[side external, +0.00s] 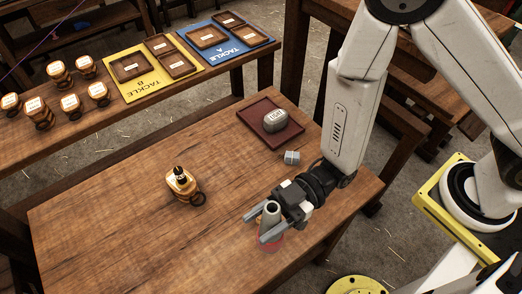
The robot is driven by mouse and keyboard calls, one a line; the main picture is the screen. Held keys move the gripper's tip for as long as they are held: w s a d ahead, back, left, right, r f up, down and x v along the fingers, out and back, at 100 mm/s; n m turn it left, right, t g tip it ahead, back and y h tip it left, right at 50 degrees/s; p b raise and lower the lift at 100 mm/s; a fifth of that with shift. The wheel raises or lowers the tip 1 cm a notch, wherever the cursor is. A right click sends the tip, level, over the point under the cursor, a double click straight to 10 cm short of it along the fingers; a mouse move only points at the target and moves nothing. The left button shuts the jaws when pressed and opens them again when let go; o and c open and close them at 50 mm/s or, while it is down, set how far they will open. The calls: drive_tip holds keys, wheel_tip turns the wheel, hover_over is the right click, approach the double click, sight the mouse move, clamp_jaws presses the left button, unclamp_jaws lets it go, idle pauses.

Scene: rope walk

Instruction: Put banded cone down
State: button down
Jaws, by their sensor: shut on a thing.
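The banded cone (270,212) is between the fingers of my gripper (265,224), near the front right part of the table. Its grey narrow top points up, and a reddish part shows below the fingers. My gripper is shut on the cone, with one finger on each side. The fingers hide much of its middle. I cannot tell whether its base touches the table.
A dark red tray (251,113) holds a grey labelled weight (274,120).

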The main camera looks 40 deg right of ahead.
drive_tip(key=w+a+f, duration=0.8)
drive_tip(key=shift+w+a+f, duration=0.2)
drive_tip(key=shift+a+f, duration=0.1)
drive_tip(key=shift+w+a+f, duration=0.1)
drive_tip(key=shift+f, duration=0.85)
drive_tip(key=shift+w+a+f, duration=0.1)
drive_tip(key=shift+f, duration=0.8)
drive_tip(key=shift+f, duration=0.1)
drive_tip(key=shift+c, duration=1)
unclamp_jaws()
